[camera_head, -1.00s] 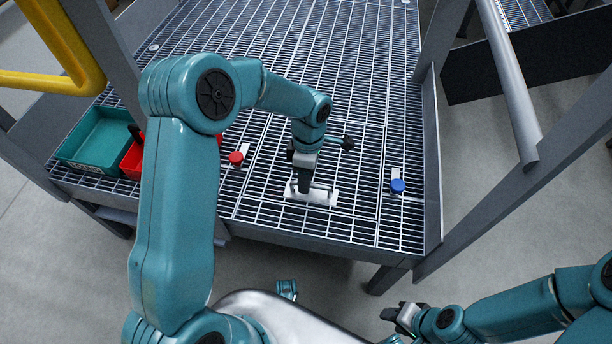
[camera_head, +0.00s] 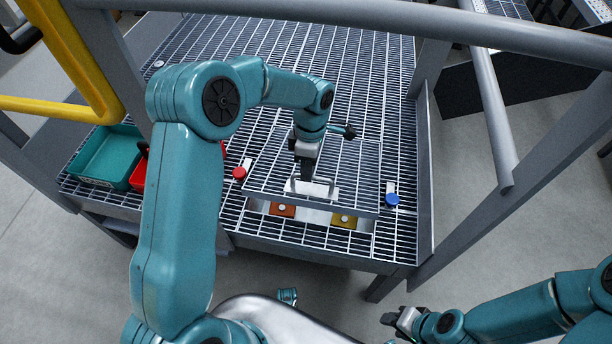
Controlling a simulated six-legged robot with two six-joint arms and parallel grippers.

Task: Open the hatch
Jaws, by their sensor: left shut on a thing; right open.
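The hatch (camera_head: 350,164) is a grated panel in the catwalk floor. Its near edge is raised, and a gap shows beneath it. My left gripper (camera_head: 304,178) is shut on the hatch handle (camera_head: 322,188), a pale bar on a plate at the hatch's near edge. A red knob (camera_head: 239,173) sits left of the hatch and a blue knob (camera_head: 392,200) sits right of it. In the opening, an orange block (camera_head: 282,210) and a yellow block (camera_head: 344,220) show, each with a pale round top. My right gripper (camera_head: 392,318) is open and empty, low at the right, away from the catwalk.
A teal bin (camera_head: 84,166) and a red bin (camera_head: 138,176) stand on the left of the grating. A yellow rail (camera_head: 75,60) is at upper left. Grey railing bars (camera_head: 490,100) cross the top and right.

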